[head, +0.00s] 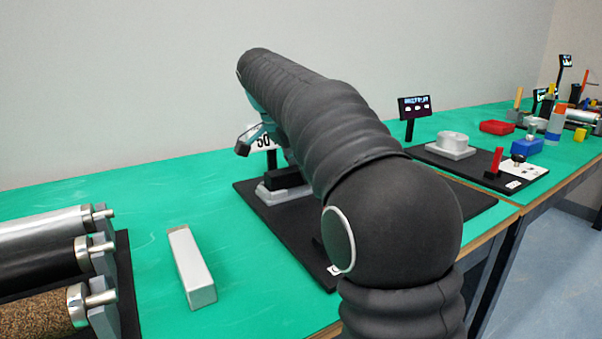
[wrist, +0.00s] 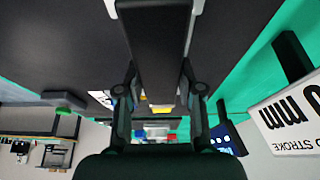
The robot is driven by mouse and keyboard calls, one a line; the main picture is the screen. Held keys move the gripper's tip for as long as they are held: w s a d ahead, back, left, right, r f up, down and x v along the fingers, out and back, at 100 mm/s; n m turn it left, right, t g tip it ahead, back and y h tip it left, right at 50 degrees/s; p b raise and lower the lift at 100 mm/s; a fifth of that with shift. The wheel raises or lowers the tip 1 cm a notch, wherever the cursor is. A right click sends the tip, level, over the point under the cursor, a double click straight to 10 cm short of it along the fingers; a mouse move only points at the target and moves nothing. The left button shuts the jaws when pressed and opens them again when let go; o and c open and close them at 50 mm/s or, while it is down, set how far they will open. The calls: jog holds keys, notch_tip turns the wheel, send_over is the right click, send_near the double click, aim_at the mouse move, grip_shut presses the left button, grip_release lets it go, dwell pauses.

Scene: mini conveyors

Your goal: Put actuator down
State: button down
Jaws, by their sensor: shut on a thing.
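The actuator, a long dark block (wrist: 158,45), lies between the two fingers of my gripper (wrist: 160,82) in the wrist view. My gripper is shut on it. In the head view the dark block (head: 288,179) shows just above or on a grey fixture (head: 270,197) on the black mat (head: 247,192); I cannot tell if it rests there. Pale fixture edges show beside the block in the wrist view. My arm hides most of the gripper and part of the mat in the head view.
A stroke sign (wrist: 292,118) stands close beside my gripper. A silver bar (head: 190,265) lies on the green table, with rollers (head: 50,240) at the left. A small display (head: 414,106) and a round grey part (head: 452,141) stand at the right. Green table between bar and mat is clear.

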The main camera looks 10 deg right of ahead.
jog(key=shift+f, duration=0.3)
jog(key=shift+f, duration=0.1)
jog(key=c, duration=0.7)
grip_release()
jog(key=v, duration=1.1)
jog(key=shift+p, duration=0.4)
jog(key=shift+s+a+r, duration=0.1)
jog(key=shift+a+r, duration=0.05)
jog(key=shift+r, duration=0.45)
